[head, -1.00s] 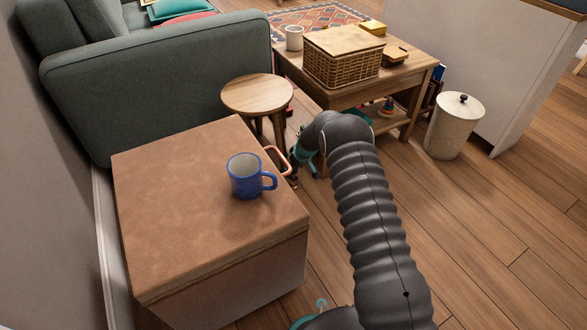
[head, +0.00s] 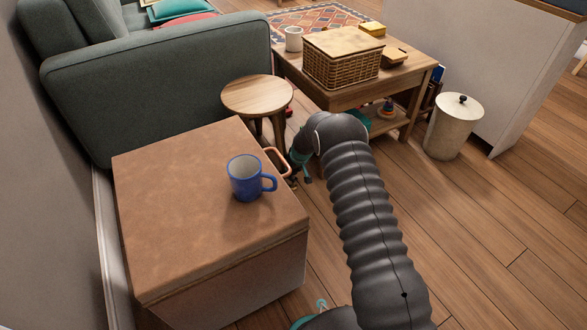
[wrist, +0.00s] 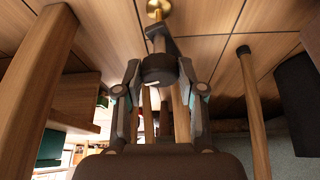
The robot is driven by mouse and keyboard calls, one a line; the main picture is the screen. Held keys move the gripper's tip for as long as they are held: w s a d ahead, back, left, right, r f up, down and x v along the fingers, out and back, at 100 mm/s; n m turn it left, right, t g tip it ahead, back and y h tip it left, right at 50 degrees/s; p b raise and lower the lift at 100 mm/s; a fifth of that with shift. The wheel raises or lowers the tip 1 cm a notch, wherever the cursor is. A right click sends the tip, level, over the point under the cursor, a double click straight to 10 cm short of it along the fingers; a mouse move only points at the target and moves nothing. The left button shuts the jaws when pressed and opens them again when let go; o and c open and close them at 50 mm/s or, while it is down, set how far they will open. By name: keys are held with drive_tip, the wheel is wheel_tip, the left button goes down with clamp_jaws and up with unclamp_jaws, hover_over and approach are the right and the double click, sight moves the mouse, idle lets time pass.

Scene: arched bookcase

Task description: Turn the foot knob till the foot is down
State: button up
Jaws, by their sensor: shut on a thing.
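The foot knob (wrist: 158,69) is a dark round knob in the wrist view, sitting between the fingers of my gripper (wrist: 160,82). My gripper is shut on it. A dark bracket and thin rod run from the knob toward a brass round piece (wrist: 159,8) at the top edge, against the planks. I cannot tell whether the brass piece touches the floor. In the head view my gripper (head: 299,166) is low beside the leather-topped box, near the round stool (head: 257,95). The knob is hidden there.
A leather-topped box (head: 180,210) with a copper handle (head: 277,158) stands close left of my gripper. A blue mug (head: 244,178) stands on it. A wooden side table (head: 345,98) with a wicker basket (head: 342,62) is behind. Open floor lies to the right.

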drive_tip(key=shift+s+a+m, duration=0.1)
drive_tip(key=shift+s+m, duration=0.05)
drive_tip(key=shift+m, duration=0.45)
drive_tip(key=shift+f+h, duration=0.1)
drive_tip(key=shift+h, duration=0.2)
drive_tip(key=o, duration=1.1)
drive_tip(key=shift+a, duration=0.1)
drive_tip(key=shift+r, duration=0.35)
drive_tip(key=v, duration=1.1)
drive_tip(key=shift+s+d+r, duration=0.1)
drive_tip(key=shift+s+d, duration=0.15)
